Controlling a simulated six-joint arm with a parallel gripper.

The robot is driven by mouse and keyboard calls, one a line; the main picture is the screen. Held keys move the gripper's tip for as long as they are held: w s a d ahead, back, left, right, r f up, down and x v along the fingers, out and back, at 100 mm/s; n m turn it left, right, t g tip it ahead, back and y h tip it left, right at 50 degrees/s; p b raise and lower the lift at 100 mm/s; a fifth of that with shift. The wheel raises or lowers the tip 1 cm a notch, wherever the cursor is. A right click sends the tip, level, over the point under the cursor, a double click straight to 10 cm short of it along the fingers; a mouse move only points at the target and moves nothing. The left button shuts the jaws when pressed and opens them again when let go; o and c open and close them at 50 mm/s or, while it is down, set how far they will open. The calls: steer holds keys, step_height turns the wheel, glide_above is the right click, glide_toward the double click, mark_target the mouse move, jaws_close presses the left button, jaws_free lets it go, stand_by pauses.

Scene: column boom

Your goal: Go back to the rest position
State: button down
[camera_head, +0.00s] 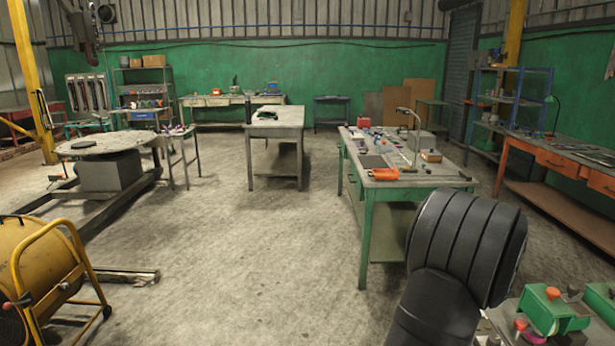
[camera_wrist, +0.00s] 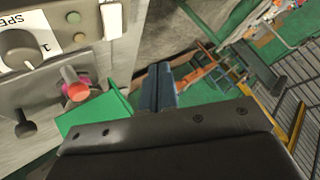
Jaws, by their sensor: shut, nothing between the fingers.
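My gripper (camera_wrist: 161,86) shows in the wrist view, just above the dark wrist housing. Its two dark fingers lie side by side, shut, with nothing held between them. In the head view, a black ribbed part of my arm stands at the lower right; the gripper itself does not show there. In the wrist view, a grey control panel (camera_wrist: 62,70) with a dial, a red knob and a black knob is to the left of the fingers. A green part (camera_wrist: 95,112) lies close to the left of the fingers; I cannot tell whether they touch.
In the head view, a green-legged workbench (camera_head: 420,179) with tools stands behind my arm. A bench with green machine parts (camera_head: 545,308) is at the lower right. A yellow-framed drum (camera_head: 40,265) stands at the left. The middle floor (camera_head: 235,240) is clear.

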steer(key=f, duration=0.3)
steer(key=shift+d+f, duration=0.15)
steer(key=shift+d, duration=0.1)
steer(key=shift+a+r, duration=0.15)
steer(key=shift+r, duration=0.35)
steer(key=shift+f, duration=0.45)
steer(key=w+a+r+n+g+y, duration=0.1)
steer(key=a+r+n+g+y, duration=0.1)
steer(key=a+r+n, duration=0.9)
steer(key=s+a+r+n+g+h, duration=0.35)
steer(key=s+r+n, duration=0.35)
steer(key=r, duration=0.4)
steer(key=w+d+f+y, duration=0.1)
steer(key=w+d+f, duration=0.1)
steer(key=d+f, duration=0.5)
steer(key=shift+g, duration=0.35)
steer(key=shift+s+a+r, duration=0.1)
steer(key=shift+a+r, duration=0.2)
steer(key=shift+a, duration=0.3)
steer(key=shift+s+a+r, duration=0.1)
steer(key=shift+a+r, duration=0.15)
steer(key=shift+a, duration=0.35)
steer(key=shift+s+a+r, duration=0.1)
steer(key=shift+a+r, duration=0.2)
steer(key=shift+a, duration=0.3)
